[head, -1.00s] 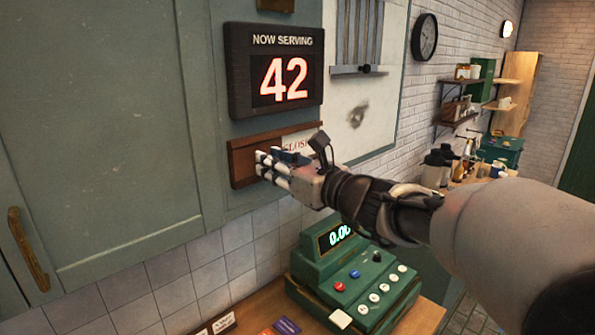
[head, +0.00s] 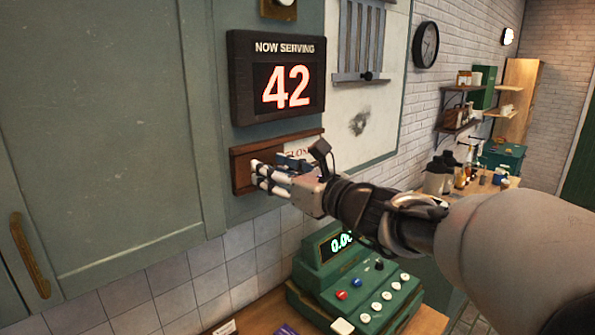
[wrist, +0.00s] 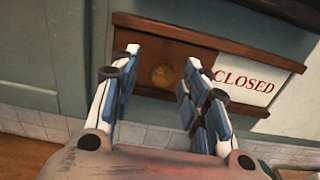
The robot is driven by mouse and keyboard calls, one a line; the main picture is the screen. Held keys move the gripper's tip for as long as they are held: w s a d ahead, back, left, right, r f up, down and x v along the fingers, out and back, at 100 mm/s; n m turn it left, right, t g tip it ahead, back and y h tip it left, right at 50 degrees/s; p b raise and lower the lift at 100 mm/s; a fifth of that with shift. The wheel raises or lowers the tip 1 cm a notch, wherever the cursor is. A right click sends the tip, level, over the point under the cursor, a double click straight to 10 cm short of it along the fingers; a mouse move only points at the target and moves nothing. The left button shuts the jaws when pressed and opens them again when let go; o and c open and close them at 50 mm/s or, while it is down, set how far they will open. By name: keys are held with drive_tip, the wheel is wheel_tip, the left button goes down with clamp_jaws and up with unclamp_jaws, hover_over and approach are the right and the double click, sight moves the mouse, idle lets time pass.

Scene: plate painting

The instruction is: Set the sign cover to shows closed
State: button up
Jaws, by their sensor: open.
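The wall sign is a wooden frame (head: 239,172) below the number display. Its wooden sliding cover (wrist: 142,72) lies on the left part and has a round brass knob (wrist: 163,75). The white panel with red "CLOSED" (wrist: 243,80) shows uncovered at the right; in the head view my gripper partly hides that panel (head: 301,147). My gripper (head: 256,174) is open in front of the sign. In the wrist view the knob shows between its fingers (wrist: 160,62); I cannot tell whether they touch it.
The "NOW SERVING 42" display (head: 277,78) hangs just above the sign. A green cash register (head: 350,285) stands on the counter below my arm. A green cabinet (head: 100,110) fills the left. A whiteboard (head: 360,120) hangs to the right.

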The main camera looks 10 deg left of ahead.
drive_tip(key=v, duration=1.2)
drive_tip(key=s+f+n+g+h+b, duration=0.25)
drive_tip(key=s+f+n+b, duration=0.25)
drive_tip(key=s+f+n, duration=0.45)
drive_tip(key=s+f+n+g+h+b, duration=0.2)
drive_tip(key=s+f+n+g+b, duration=0.3)
drive_tip(key=f, duration=0.8)
drive_tip(key=s+d+f+n+h+b, duration=0.4)
drive_tip(key=s+d+f+n+h, duration=0.1)
drive_tip(key=d+f, duration=0.4)
drive_tip(key=s+d+f+n+t+h+b, duration=0.1)
drive_tip(key=s+d+f+n+h+b, duration=0.3)
drive_tip(key=d+f, duration=0.5)
drive_tip(key=shift+s+n+h+b, duration=0.35)
drive_tip(key=shift+s+n, duration=0.7)
drive_tip(key=shift+s, duration=0.2)
